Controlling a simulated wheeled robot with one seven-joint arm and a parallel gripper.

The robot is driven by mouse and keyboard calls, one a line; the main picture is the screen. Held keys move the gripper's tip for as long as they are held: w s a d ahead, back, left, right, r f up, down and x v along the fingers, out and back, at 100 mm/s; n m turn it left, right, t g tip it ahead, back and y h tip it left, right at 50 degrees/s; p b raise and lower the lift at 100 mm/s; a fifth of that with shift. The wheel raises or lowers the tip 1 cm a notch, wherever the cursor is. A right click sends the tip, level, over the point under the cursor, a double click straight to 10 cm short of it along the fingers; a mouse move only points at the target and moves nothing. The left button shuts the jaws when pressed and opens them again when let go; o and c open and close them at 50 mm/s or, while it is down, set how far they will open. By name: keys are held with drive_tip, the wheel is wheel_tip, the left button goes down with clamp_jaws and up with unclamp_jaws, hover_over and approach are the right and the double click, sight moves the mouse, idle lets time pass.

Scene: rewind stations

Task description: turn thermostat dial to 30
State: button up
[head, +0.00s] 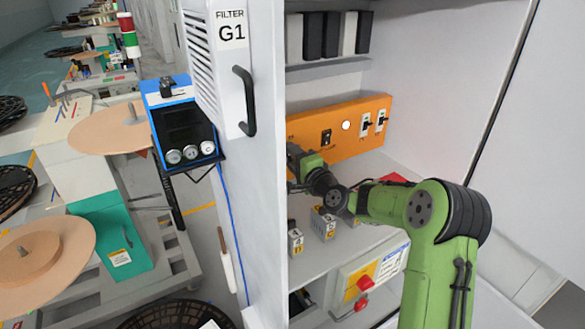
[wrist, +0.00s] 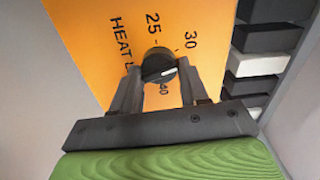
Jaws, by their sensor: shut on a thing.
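The thermostat dial (wrist: 157,62) is a round black knob on the orange panel (wrist: 85,35). Printed marks 25, 30 and 40 and part of the word HEAT show around it. A pale mark shows on the lower right of the knob; its exact reading is hard to tell. My gripper (wrist: 160,80) is shut on the dial, one finger on each side of it. In the head view the orange panel (head: 300,128) stands at the back of the open cabinet. My arm reaches to its left end and I cannot make out the dial there.
White switches (head: 366,124) sit on the panel's right. Small labelled blocks (head: 323,224) stand on the shelf below. A box with a red knob (head: 362,283) is lower down.

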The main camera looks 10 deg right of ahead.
drive_tip(key=shift+f+n+b, duration=0.1)
drive_tip(key=shift+n+b, duration=1.1)
drive_tip(key=shift+b, duration=0.05)
drive_tip(key=o, duration=1)
drive_tip(key=b+v, duration=0.3)
drive_tip(key=v, duration=1.3)
drive_tip(key=shift+a, duration=0.1)
